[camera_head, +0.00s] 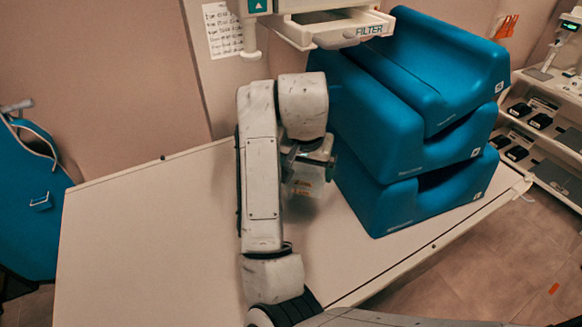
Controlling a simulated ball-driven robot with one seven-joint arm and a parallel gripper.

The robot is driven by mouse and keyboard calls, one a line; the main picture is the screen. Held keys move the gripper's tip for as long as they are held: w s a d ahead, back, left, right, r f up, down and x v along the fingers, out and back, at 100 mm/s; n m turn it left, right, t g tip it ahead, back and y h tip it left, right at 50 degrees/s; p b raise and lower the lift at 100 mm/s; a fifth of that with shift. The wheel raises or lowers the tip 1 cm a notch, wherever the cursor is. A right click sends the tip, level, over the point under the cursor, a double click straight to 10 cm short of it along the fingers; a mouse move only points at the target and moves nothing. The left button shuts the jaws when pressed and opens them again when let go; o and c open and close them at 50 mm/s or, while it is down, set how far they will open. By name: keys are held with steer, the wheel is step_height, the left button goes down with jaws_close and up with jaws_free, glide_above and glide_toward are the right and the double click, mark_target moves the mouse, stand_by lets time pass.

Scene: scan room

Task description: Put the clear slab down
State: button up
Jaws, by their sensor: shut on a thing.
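My gripper (326,166) is partly hidden behind my own arm in the head view, near the middle. It is shut on the clear slab (308,172), a small see-through block with a yellowish patch low on it. The slab is close to the left side of the blue cushions. It appears to be above the white table (150,235), but I cannot tell whether its lower edge touches the top.
Several blue cushions (400,130) are stacked at the table's right end, close to my gripper. A machine with a drawer marked FILTER (340,28) overhangs the back edge. The table's left half is clear. A blue chair (30,200) stands left; shelves (545,120) stand right.

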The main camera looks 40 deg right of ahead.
steer(key=w+d+f, duration=0.1)
steer(key=w, duration=0.1)
steer(key=w+d+f+b, duration=0.1)
steer(key=d, duration=0.1)
steer(key=w+d+f+b, duration=0.1)
steer(key=w, duration=0.1)
steer(key=shift+w+d+f, duration=0.1)
steer(key=shift+w+d, duration=0.1)
steer(key=shift+w, duration=0.1)
steer(key=w+d+f, duration=0.1)
steer(key=w+f, duration=0.1)
steer(key=f, duration=0.1)
steer(key=w+d+f, duration=0.1)
steer(key=f, duration=0.1)
steer(key=shift+w+d+p, duration=0.35)
steer(key=shift+w+p, duration=0.05)
steer(key=shift+w+d+f, duration=0.35)
steer(key=shift+w+f, duration=0.1)
steer(key=shift+f, duration=0.25)
steer(key=shift+f+p, duration=0.65)
steer(key=shift+f, duration=0.85)
steer(key=shift+f, duration=0.1)
steer(key=o, duration=0.9)
steer(key=shift+o, duration=0.2)
steer(key=b+v, duration=0.2)
steer(key=v, duration=1)
